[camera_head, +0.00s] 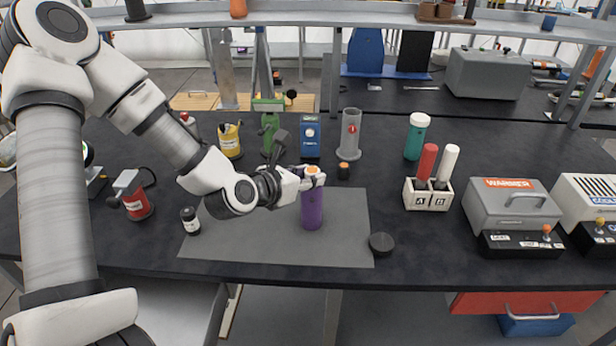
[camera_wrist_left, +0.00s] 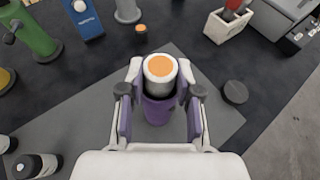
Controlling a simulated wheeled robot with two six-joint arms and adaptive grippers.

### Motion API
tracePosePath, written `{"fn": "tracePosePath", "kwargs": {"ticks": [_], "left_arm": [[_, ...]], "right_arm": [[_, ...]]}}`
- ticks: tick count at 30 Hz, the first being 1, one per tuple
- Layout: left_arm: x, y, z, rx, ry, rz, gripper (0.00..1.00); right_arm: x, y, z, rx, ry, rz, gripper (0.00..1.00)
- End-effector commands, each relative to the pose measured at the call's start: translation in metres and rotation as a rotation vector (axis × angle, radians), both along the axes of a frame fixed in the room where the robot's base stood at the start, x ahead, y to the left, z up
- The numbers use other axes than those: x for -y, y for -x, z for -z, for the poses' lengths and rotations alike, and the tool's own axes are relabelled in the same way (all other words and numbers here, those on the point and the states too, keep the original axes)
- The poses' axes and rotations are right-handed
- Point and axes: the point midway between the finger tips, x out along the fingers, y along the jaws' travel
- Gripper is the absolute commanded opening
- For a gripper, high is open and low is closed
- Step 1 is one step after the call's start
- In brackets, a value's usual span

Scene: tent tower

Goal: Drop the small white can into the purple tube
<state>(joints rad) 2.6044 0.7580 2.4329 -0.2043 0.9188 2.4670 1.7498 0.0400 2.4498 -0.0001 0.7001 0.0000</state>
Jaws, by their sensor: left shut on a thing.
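The purple tube (camera_head: 312,209) stands upright on the grey mat (camera_head: 345,246). My left gripper (camera_head: 312,179) is at the tube's top, shut on the small white can, which has an orange top (camera_head: 311,170). In the left wrist view the can (camera_wrist_left: 160,72) sits between the fingers of the gripper (camera_wrist_left: 160,82). The tube (camera_wrist_left: 158,108) shows just below and behind the can, roughly lined up with it. I cannot tell whether the can's lower end is inside the tube's mouth. My right gripper is not in view.
A black lid-like disc (camera_head: 381,243) lies at the mat's right edge. A small black-and-white can (camera_head: 190,220) stands at its left. A grey cylinder (camera_head: 349,134), a blue device (camera_head: 310,136) and a small orange-topped black can (camera_head: 343,170) stand behind. A white two-slot holder (camera_head: 428,195) is at right.

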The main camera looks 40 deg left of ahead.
Motion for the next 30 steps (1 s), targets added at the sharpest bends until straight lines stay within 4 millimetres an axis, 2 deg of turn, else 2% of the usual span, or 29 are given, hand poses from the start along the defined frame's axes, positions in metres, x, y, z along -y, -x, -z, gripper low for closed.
{"fn": "tracePosePath", "kwargs": {"ticks": [7, 8, 9, 10, 20, 23, 30], "left_arm": [[0.001, 0.001, 0.002, -0.007, 0.002, 0.001, 0.1], [0.001, 0.001, 0.002, -0.007, 0.002, 0.001, 0.44], [0.001, 0.001, 0.002, -0.007, 0.002, 0.001, 0.58], [0.001, 0.001, 0.003, -0.008, 0.002, 0.001, 0.63], [0.001, 0.001, 0.0, -0.006, 0.002, 0.001, 0.63], [0.0, 0.0, -0.011, -0.002, 0.001, 0.001, 0.63], [0.001, 0.0, -0.066, 0.002, 0.001, 0.001, 0.63]], "right_arm": [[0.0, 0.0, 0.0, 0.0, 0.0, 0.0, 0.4], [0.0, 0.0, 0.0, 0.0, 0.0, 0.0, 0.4], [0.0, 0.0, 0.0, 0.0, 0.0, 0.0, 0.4], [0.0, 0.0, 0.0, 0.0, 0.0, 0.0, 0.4], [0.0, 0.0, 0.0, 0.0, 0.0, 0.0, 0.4], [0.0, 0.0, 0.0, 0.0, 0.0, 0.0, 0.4], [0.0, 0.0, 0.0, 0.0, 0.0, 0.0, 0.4]]}}
